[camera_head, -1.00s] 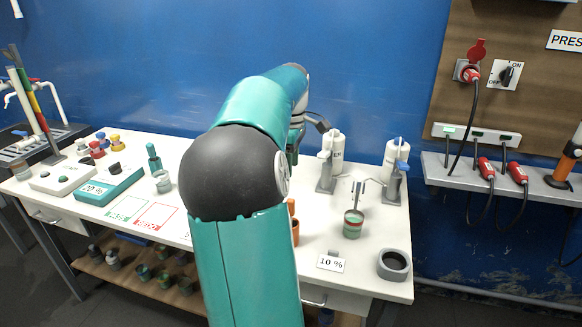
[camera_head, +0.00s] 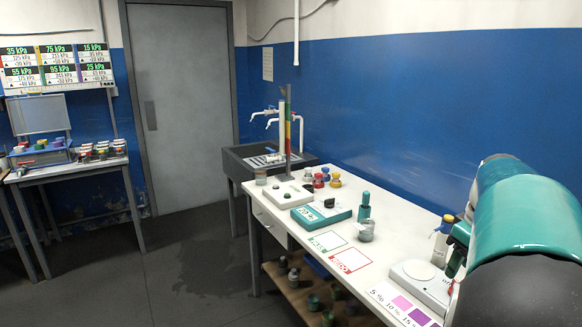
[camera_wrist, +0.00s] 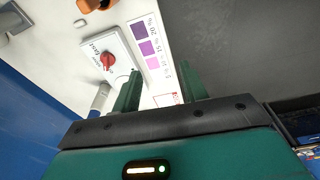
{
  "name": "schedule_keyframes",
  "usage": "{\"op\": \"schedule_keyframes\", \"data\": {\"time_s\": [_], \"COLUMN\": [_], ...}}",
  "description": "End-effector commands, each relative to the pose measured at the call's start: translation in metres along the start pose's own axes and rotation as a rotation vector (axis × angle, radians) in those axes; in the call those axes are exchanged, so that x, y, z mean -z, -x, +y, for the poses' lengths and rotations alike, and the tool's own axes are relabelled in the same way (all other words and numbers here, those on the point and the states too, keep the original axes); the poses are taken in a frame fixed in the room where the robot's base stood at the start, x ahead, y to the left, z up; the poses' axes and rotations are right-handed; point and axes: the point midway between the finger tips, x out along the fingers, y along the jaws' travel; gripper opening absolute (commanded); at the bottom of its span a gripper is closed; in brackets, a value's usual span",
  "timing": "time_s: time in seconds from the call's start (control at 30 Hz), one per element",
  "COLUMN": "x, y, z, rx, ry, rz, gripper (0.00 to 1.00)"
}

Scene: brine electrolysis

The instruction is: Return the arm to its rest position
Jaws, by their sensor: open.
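In the wrist view my gripper (camera_wrist: 160,92) is open, with its two green fingers apart and nothing between them. It hangs above the white bench, near its edge with the dark floor. A white device with a red knob (camera_wrist: 107,62) and a purple colour chart (camera_wrist: 148,48) lie beyond the fingers. In the head view my teal and black arm fills the lower right, by the right part of the bench (camera_head: 300,232).
A teal scale (camera_head: 322,212), a green bottle (camera_head: 364,207) and a glass jar (camera_head: 366,231) stand on the bench. A dark sink (camera_head: 262,160) is at its far end. Another table (camera_head: 75,165) stands left by a grey door (camera_head: 185,100). The floor between is clear.

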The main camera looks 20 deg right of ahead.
Motion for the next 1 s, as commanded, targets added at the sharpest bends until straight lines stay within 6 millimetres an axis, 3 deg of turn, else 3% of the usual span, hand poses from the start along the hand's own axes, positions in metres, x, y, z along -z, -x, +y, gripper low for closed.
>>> {"op": "schedule_keyframes", "data": {"time_s": [0.03,0.1,0.3,0.47,0.6,0.7,0.8,1.0], "x": [0.014,0.028,0.049,0.043,0.024,0.011,0.001,-0.003], "y": [0.001,0.001,-0.004,-0.012,-0.025,-0.034,-0.041,-0.044], "z": [-0.031,-0.068,-0.179,-0.265,-0.327,-0.357,-0.373,-0.378], "rx": [0.002,0.000,-0.001,-0.005,-0.011,-0.013,-0.016,-0.017], "ry": [0.004,-0.009,-0.032,-0.045,-0.057,-0.070,-0.080,-0.087], "rz": [0.031,0.064,0.151,0.220,0.283,0.321,0.344,0.354], "gripper": [0.43,0.43,0.43,0.43,0.43,0.43,0.43,0.43]}}
